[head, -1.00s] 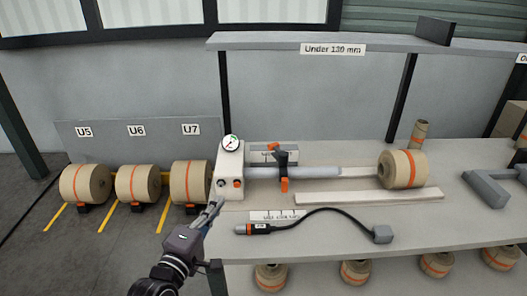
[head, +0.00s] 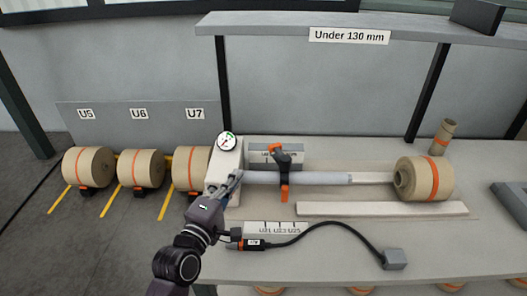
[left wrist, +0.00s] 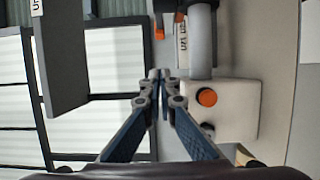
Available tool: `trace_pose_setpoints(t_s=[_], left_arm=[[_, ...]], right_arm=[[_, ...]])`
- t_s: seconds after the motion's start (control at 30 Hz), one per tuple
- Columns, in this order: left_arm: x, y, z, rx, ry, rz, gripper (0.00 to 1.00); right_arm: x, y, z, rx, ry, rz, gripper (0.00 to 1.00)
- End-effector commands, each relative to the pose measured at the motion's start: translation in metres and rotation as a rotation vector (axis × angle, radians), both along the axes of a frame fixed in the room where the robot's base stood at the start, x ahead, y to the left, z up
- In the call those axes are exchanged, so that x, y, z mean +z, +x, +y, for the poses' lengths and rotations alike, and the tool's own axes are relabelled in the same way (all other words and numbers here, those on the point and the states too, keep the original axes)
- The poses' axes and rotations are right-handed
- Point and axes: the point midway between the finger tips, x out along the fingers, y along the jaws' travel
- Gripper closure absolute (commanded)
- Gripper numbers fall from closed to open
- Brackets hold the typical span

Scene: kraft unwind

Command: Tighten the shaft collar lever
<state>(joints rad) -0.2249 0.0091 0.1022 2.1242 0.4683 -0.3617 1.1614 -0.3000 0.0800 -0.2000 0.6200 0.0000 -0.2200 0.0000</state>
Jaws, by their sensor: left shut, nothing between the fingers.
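The shaft collar (head: 282,163) is a dark clamp with orange parts around the grey shaft (head: 315,178). One orange part is at its top, and an orange lever (head: 285,193) hangs below the shaft. My left gripper (head: 237,177) is shut and empty in front of the white control box (head: 222,160), left of the collar and apart from it. In the left wrist view the closed fingertips (left wrist: 160,74) are beside the shaft (left wrist: 201,45) and the box (left wrist: 225,115); the collar's orange part (left wrist: 159,25) is beyond them. My right gripper is not seen.
A kraft roll (head: 424,178) sits at the shaft's right end. A corded handheld tool (head: 252,244) lies on the bench (head: 330,250) close to my left arm. A pale bar (head: 380,208) lies in front of the shaft. A shelf (head: 270,24) overhangs the back.

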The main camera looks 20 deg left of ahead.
Motion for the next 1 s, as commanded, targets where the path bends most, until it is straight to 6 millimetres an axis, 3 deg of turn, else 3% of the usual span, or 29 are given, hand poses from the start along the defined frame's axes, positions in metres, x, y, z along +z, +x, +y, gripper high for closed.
trace_pose_setpoints(t_s=[0.47,0.7,1.0], left_arm=[[0.003,0.093,-0.006,0.0,0.002,-0.001,1.0],[0.002,0.111,-0.031,0.0,-0.001,0.001,1.0],[0.001,0.115,-0.036,0.0,0.0,-0.001,1.0]], right_arm=[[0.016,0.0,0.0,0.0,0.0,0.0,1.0],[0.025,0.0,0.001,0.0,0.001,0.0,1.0],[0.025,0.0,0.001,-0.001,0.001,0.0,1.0]])
